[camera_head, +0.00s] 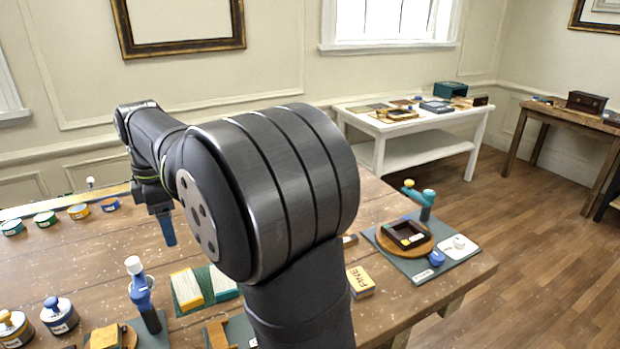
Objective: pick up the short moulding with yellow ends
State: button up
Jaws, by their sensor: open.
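I cannot clearly make out a short moulding with yellow ends. A yellow-and-white piece (187,289) lies on a green mat (207,278) at the front middle, beside a white-and-teal piece (222,283). I cannot tell whether either is a moulding. A small brown piece (349,240) shows partly behind my arm. My gripper (168,231) points down over the back left of the table, with blue finger parts. It is open, and I see nothing held in it. My large dark arm hides the middle of the table.
Several round tins (79,211) stand in a row at the left. Blue-and-white tool (138,285) stands upright at the front. A yellow block marked FINE (360,281) lies right of my arm. A grey mat (462,252) holds a dark frame (408,235) on a round board.

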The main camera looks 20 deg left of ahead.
dwell(0.3)
jog(key=m, duration=1.7)
send_over(186, 285)
jog(key=f, duration=1.2)
jog(key=shift+w+f, duration=0.25)
jog(key=f, duration=0.4)
jog(key=shift+s, duration=0.35)
jog(key=shift+f, duration=0.6)
jog(key=c, duration=1.1)
jog(key=shift+r, duration=0.1)
